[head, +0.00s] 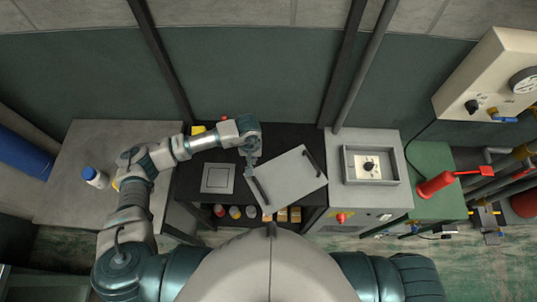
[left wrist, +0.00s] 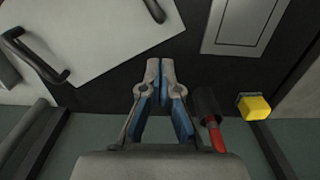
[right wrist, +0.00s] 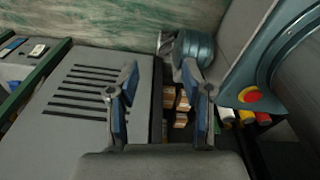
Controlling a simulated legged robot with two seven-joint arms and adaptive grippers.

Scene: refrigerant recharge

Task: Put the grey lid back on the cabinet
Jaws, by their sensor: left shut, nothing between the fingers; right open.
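The grey lid (head: 290,182) is a flat plate with two black handles, lying askew on the black table (head: 240,140). It also shows at the upper left of the left wrist view (left wrist: 95,35). The grey cabinet (head: 342,195) stands right of the table, with an open raised rim around a dial. Its slotted side appears to show in the right wrist view (right wrist: 90,100). My left gripper (head: 252,158) is beside the lid's left corner; its fingertips (left wrist: 160,66) are together and empty, apart from the handles. My right gripper (right wrist: 160,75) is open and empty, hidden in the head view.
A square panel (head: 217,178) lies left of the lid. A yellow block (left wrist: 255,107) and a red-and-black tool (left wrist: 212,122) lie near the table's back edge. Several bottles and boxes sit on a lower shelf.

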